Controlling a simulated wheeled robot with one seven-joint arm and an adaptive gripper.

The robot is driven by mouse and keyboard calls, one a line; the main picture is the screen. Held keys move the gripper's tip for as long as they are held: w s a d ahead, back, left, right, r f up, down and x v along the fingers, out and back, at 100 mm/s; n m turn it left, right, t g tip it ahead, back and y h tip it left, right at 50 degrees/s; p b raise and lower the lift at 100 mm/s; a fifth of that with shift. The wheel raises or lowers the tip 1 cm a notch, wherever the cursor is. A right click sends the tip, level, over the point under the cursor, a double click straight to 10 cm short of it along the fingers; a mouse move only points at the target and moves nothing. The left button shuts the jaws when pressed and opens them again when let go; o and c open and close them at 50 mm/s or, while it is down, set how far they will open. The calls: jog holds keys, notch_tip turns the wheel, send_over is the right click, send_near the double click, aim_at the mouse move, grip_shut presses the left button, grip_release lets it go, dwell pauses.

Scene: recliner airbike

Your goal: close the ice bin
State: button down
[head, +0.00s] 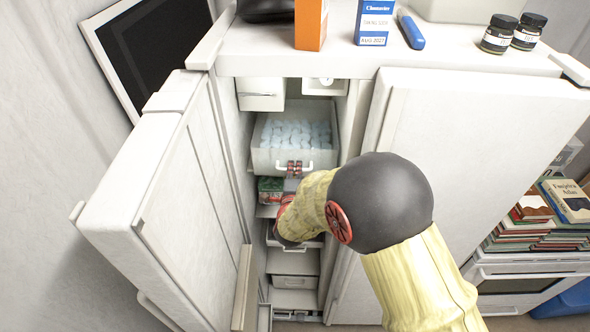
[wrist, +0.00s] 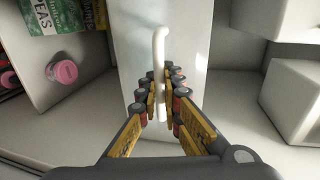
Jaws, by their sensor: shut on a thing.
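The ice bin (head: 263,161) is a white drawer full of pale ice pieces (head: 295,131) in the upper part of the open freezer compartment. It is pulled out, with its ice showing from above. Its white bar handle (wrist: 159,48) stands on the front panel (wrist: 194,45) in the wrist view. My gripper (head: 296,167) is at the bin's front, and its fingers are shut around the handle. In the wrist view the gripper's fingers (wrist: 161,88) lie on both sides of the bar. My arm hides part of the lower compartment in the head view.
The freezer door (head: 150,205) stands open on the left. The other fridge door (head: 460,140) is shut on the right. Below the bin are a shelf with packages (head: 270,187) and lower drawers (head: 294,281). Boxes and jars stand on top of the fridge.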

jog(key=b+x, duration=0.2)
jog(key=x, duration=0.1)
jog(key=shift+w+r+b, duration=0.15)
jog(key=shift+r+b, duration=0.05)
jog(key=shift+b, duration=0.15)
jog(key=c, duration=2.2)
grip_release()
jog(key=shift+c, duration=0.2)
jog(key=v, duration=1.2)
